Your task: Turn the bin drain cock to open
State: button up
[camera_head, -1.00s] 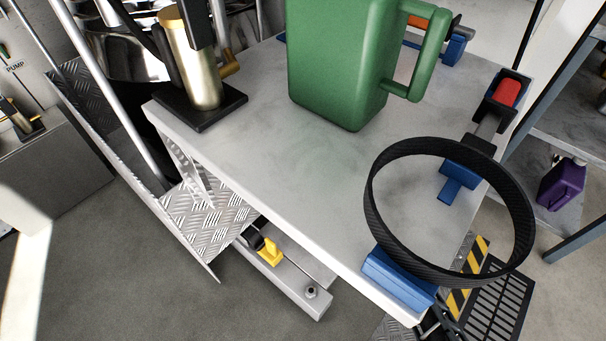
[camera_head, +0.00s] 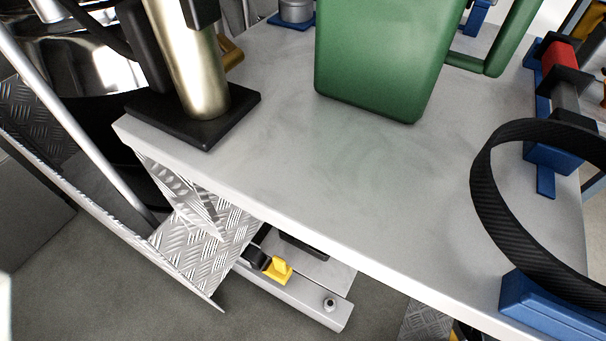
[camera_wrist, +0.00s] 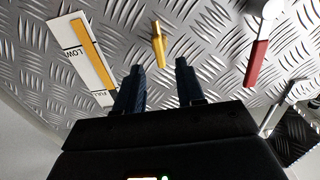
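My gripper (camera_wrist: 160,85) shows in the wrist view with its two dark fingers apart and nothing between them. It faces a grey diamond-plate surface. A short yellow lever-like piece (camera_wrist: 158,45) stands out from the plate just beyond the gap between the fingertips. A red handle (camera_wrist: 257,62) on a pale metal fitting (camera_wrist: 265,10) is at the upper right, apart from the gripper. No label shows which one is the bin drain cock. A white gauge strip (camera_wrist: 75,50) marked LOW and FULL, with a yellow bar, is at the left. My gripper is not visible in the head view.
In the head view, a grey table (camera_head: 270,150) bears a green jug (camera_head: 385,60), a brass cylinder on a black base (camera_head: 195,70), a black strap loop (camera_head: 490,190) and blue clamps (camera_head: 545,305). Diamond-plate steps (camera_head: 205,240) and a yellow pedal-like part (camera_head: 278,270) are below.

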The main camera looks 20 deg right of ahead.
jog(key=b+x, duration=0.1)
jog(key=x, duration=0.3)
jog(key=shift+w, duration=0.15)
grip_shut()
